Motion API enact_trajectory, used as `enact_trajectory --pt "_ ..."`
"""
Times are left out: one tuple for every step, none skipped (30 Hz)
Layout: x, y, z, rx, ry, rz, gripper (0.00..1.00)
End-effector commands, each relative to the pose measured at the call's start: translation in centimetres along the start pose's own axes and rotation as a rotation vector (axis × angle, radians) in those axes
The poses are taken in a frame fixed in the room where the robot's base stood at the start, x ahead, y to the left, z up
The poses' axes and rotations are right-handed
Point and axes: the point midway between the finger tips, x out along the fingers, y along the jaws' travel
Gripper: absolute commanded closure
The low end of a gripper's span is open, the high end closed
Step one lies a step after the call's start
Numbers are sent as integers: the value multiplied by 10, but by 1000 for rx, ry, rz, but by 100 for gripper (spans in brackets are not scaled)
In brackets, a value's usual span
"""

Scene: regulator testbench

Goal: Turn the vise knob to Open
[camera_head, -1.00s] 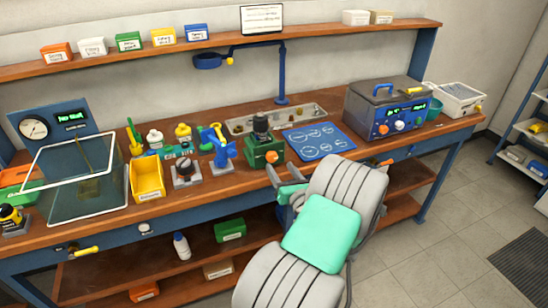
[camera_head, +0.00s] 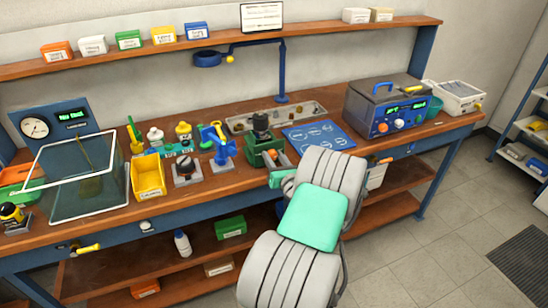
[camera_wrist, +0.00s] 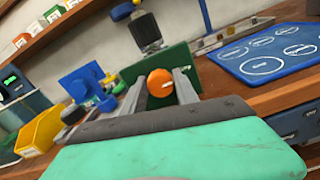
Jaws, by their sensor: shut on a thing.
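The vise is a green block (camera_head: 262,148) near the middle of the bench, with a dark round part clamped on top. Its orange knob (camera_wrist: 160,83) faces the front and shows between the two grey fingers of my gripper (camera_wrist: 166,88) in the wrist view. The fingers sit on either side of the knob, shut on it. A pale mark shows on the knob's face; I cannot read any label. In the head view my arm comes up from below, and the gripper (camera_head: 277,160) is at the vise's front, with the knob partly hidden.
A blue mat with circles (camera_head: 318,137) lies right of the vise. A blue fixture (camera_head: 221,146) and a dark knob on a grey base (camera_head: 185,170) stand to its left, near a yellow bin (camera_head: 148,176). A blue control box (camera_head: 388,105) stands further right.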

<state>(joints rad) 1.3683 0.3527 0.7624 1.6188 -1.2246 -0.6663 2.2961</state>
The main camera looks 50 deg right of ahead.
Motion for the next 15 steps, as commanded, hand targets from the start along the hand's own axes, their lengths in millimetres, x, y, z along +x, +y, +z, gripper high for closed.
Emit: enact_trajectory --pt "0 0 0 0 0 0 77" --pt "0 0 0 0 0 0 79" --pt "0 0 0 0 0 0 83" --pt "0 0 0 0 0 0 85" --pt "0 0 0 0 0 0 88" --pt "0 0 0 0 0 0 91" --pt "0 0 0 0 0 0 93" --pt "0 0 0 0 0 0 96" --pt "0 0 0 0 0 0 99" --pt "0 0 0 0 0 0 100" --pt "0 0 0 0 0 0 100" --pt "0 0 0 -1 0 0 100" --pt "0 0 0 -1 0 0 100" --pt "0 0 0 -2 0 0 100" --pt "0 0 0 -3 0 0 100"
